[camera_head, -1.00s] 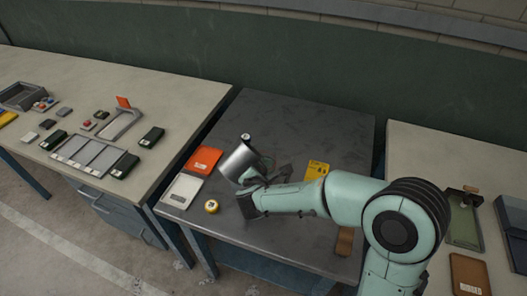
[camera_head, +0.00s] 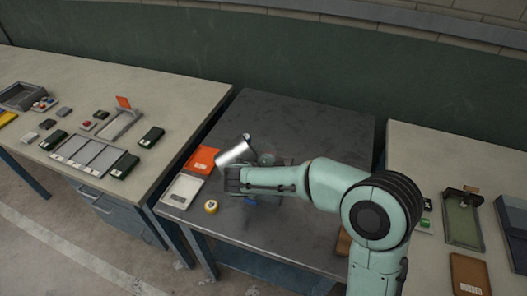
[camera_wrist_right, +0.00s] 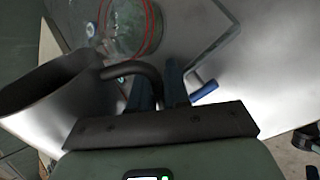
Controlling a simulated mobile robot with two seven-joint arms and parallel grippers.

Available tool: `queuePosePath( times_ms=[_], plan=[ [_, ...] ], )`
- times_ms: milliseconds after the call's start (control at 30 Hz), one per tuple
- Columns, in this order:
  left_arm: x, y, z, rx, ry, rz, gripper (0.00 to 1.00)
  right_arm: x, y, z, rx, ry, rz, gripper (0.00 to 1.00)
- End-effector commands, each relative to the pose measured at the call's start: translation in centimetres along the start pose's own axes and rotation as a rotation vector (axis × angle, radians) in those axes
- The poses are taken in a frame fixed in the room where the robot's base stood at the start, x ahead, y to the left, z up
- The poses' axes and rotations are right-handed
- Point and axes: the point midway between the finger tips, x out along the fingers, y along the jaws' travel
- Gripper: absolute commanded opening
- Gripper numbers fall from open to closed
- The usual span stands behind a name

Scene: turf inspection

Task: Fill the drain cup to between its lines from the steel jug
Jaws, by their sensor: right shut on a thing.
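The steel jug (camera_head: 235,151) is tilted and held above the dark middle table, over its left part. My right gripper (camera_wrist_right: 158,88) is shut on the jug's dark handle; the jug's body also shows at the left of the right wrist view (camera_wrist_right: 60,100). The clear drain cup (camera_wrist_right: 133,28) with red lines shows at the top of the right wrist view, beyond the handle. In the head view the cup (camera_head: 267,158) is small and partly hidden behind my right arm. The liquid level in it cannot be read, and no stream shows. My left gripper is not in view.
A blue item (camera_wrist_right: 205,92) lies near the gripper. The back of the table is clear. Side tables hold trays and small boxes.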

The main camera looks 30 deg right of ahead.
Motion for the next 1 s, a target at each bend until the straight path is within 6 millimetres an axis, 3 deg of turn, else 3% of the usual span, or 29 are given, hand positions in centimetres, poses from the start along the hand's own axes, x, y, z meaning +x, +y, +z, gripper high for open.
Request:
queuePosePath(
  times_ms=[367, 467, 533, 600, 633, 1000],
  plan=[
    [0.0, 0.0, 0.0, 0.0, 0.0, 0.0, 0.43, 0.4, -0.4, -0.3, 0.026, 0.032, -0.107, 0.0],
    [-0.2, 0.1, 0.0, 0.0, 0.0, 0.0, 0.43, -0.3, 0.4, 0.5, -0.097, -0.093, -0.083, 0.0],
    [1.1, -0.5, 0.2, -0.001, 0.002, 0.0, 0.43, 0.6, -0.3, 0.8, -0.238, -0.238, -0.063, 0.0],
    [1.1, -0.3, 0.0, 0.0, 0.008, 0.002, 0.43, 0.0, 0.4, 1.3, -0.363, -0.377, -0.033, 0.0],
    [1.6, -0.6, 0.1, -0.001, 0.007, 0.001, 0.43, 0.3, 0.1, 0.7, -0.406, -0.42, -0.027, 0.0],
    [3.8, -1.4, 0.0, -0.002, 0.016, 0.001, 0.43, -0.2, 0.5, 0.0, -0.515, -0.579, 0.045, 0.0]
  ],
)
